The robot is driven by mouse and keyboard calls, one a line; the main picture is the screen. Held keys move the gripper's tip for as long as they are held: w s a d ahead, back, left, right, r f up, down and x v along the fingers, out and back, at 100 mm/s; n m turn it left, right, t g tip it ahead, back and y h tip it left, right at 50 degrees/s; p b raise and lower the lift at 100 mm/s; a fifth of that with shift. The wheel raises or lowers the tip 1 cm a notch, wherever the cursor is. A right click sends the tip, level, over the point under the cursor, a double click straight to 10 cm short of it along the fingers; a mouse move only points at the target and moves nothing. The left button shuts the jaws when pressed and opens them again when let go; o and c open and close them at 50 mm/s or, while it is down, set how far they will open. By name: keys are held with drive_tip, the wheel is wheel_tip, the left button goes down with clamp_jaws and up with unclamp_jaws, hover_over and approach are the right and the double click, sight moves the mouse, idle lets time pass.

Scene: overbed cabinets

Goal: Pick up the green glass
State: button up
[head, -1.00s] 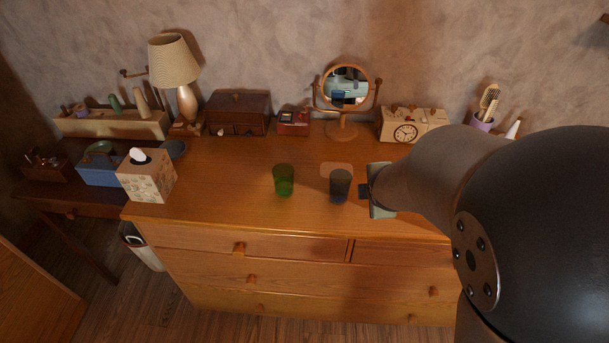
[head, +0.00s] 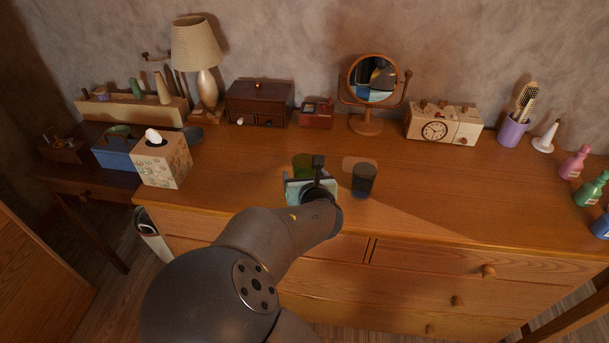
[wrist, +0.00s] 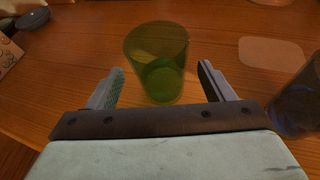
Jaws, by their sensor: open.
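The green glass (wrist: 158,62) stands upright on the wooden dresser top, centred ahead of my gripper in the wrist view. In the head view the green glass (head: 302,162) is partly hidden behind my gripper (head: 312,178). My gripper (wrist: 162,82) is open, with one finger on each side of the glass's near part. A gap shows between each finger and the glass, and nothing is held.
A dark blue glass (head: 364,180) stands close on the right, also at the wrist view's right edge (wrist: 298,104). A tissue box (head: 162,160) stands left. The mirror (head: 371,82) and clock box (head: 443,124) are at the back. Bare wood (head: 240,178) lies left of the gripper.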

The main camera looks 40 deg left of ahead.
drive_tip(key=shift+x, duration=1.4)
drive_tip(key=c, duration=1.2)
drive_tip(key=shift+r, duration=0.15)
